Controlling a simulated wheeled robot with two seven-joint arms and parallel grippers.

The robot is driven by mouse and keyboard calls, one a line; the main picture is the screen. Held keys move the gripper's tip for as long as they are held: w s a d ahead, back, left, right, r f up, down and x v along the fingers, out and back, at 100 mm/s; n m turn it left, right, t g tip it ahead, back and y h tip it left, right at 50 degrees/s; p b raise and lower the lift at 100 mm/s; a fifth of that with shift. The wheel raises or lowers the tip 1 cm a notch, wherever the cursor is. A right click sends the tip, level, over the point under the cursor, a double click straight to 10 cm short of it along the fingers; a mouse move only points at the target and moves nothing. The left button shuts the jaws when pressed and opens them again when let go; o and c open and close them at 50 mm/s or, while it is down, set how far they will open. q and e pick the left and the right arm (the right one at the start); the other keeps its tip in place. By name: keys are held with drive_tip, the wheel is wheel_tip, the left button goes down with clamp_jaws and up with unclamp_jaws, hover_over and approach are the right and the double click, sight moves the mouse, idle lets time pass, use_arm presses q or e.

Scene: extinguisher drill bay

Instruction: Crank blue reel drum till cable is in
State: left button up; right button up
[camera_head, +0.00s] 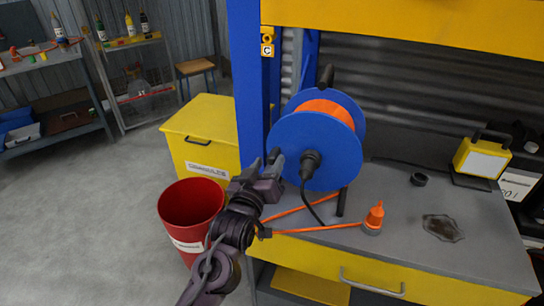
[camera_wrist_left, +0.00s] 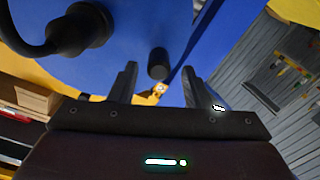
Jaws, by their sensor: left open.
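The blue reel drum (camera_head: 285,140) stands on the grey bench, with orange cable (camera_head: 330,108) wound between its flanges. A black plug (camera_head: 310,162) with a black lead sits at the face's middle; it also shows in the left wrist view (camera_wrist_left: 80,30). My left gripper (camera_head: 266,163) is open at the drum's left edge. In the left wrist view a short black knob (camera_wrist_left: 158,63) shows between the open fingers, against the blue face; I cannot tell whether they touch it. Loose orange cable (camera_head: 310,229) runs along the bench front. My right gripper is out of view.
An orange cone-shaped piece (camera_head: 374,216) stands on the bench (camera_head: 405,235) right of the drum. A yellow lamp (camera_head: 482,160) is farther right. A blue post (camera_head: 247,80) rises behind my gripper. A red bin (camera_head: 190,207) and yellow chest (camera_head: 203,130) stand left.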

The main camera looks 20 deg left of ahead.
use_arm(q)
drive_tip(key=shift+w+d, duration=0.1)
drive_tip(key=shift+w, duration=1.55)
drive_tip(key=shift+c, duration=0.2)
drive_tip(key=c, duration=0.7)
clamp_jaws()
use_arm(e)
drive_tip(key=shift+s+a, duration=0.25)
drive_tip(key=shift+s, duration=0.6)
